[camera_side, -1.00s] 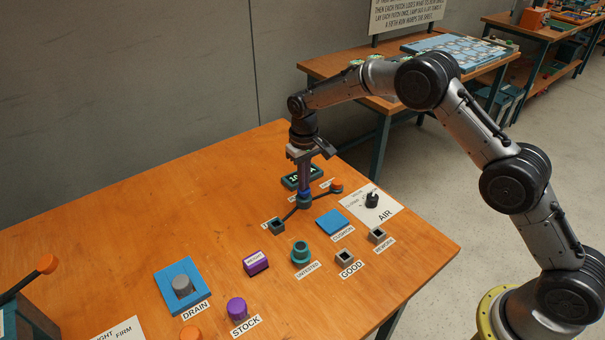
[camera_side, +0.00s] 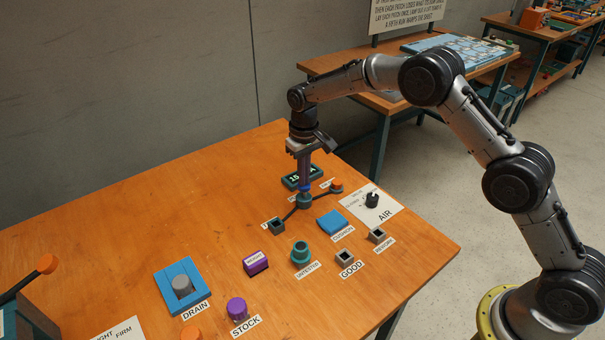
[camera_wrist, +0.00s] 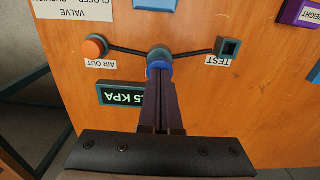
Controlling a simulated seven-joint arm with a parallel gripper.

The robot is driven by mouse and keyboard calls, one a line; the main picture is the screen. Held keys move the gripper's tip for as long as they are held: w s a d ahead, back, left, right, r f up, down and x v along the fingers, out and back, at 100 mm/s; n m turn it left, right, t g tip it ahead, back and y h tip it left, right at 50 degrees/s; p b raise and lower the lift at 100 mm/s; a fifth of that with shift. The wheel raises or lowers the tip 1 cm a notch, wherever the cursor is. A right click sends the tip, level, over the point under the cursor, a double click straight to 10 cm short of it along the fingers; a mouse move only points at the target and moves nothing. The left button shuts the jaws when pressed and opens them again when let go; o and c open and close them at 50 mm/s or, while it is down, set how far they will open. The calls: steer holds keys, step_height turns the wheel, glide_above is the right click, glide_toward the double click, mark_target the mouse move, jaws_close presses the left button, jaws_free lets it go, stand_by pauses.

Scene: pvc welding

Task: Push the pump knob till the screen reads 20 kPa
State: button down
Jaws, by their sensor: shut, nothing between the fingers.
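The pump has a blue knob (camera_side: 305,189) on a teal round base (camera_side: 304,202). The knob also shows in the wrist view (camera_wrist: 157,69), partly hidden under the fingers. My gripper (camera_side: 305,182) is shut and empty, pointing down with its fingertips right over the knob. I cannot tell whether they touch it or sit just above it. The small dark screen (camera_side: 293,183) stands just behind the pump and seems to read 15 kPa. In the wrist view the screen (camera_wrist: 121,93) is upside down, its first digit hidden, with "5 KPA" legible.
Dark tubes run from the pump to the orange AIR OUT knob (camera_wrist: 95,47) and the square TEST socket (camera_wrist: 229,47). A blue cushion pad (camera_side: 332,223), the AIR valve dial (camera_side: 372,200) and a teal cylinder (camera_side: 300,253) stand nearby on the wooden table.

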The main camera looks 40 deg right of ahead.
steer(key=shift+r, duration=1.45)
stand_by(0.5)
step_height(320, 180, up, 5)
steer(key=n, duration=0.6)
steer(key=shift+f, duration=3.05)
steer(key=shift+f, duration=0.1)
steer(key=shift+f, duration=2.1)
steer(key=shift+r, duration=2.75)
